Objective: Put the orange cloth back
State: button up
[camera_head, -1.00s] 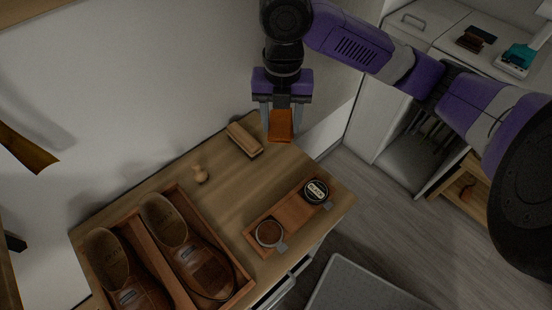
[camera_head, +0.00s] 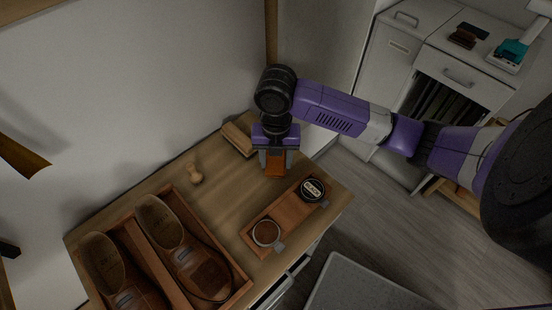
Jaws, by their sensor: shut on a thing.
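The orange cloth (camera_head: 275,169) hangs between the fingers of my gripper (camera_head: 276,158), which is shut on it. My gripper points down over the back right part of the wooden tabletop (camera_head: 232,194). The cloth is just behind a shallow wooden tray (camera_head: 289,211) that holds two round tins, one with a black BLACK-labelled lid (camera_head: 312,189) and one showing brown contents (camera_head: 266,233). The middle of the tray is bare. I cannot tell how high the cloth is above the tabletop.
A wooden brush (camera_head: 238,138) lies behind my gripper, partly hidden by it. A wooden box (camera_head: 240,287) with brown shoes (camera_head: 185,250) fills the front left. White cabinets (camera_head: 400,60) stand at the back right.

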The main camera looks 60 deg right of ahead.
jog(key=shift+f, duration=0.15)
jog(key=shift+f, duration=0.1)
jog(key=o, duration=1.2)
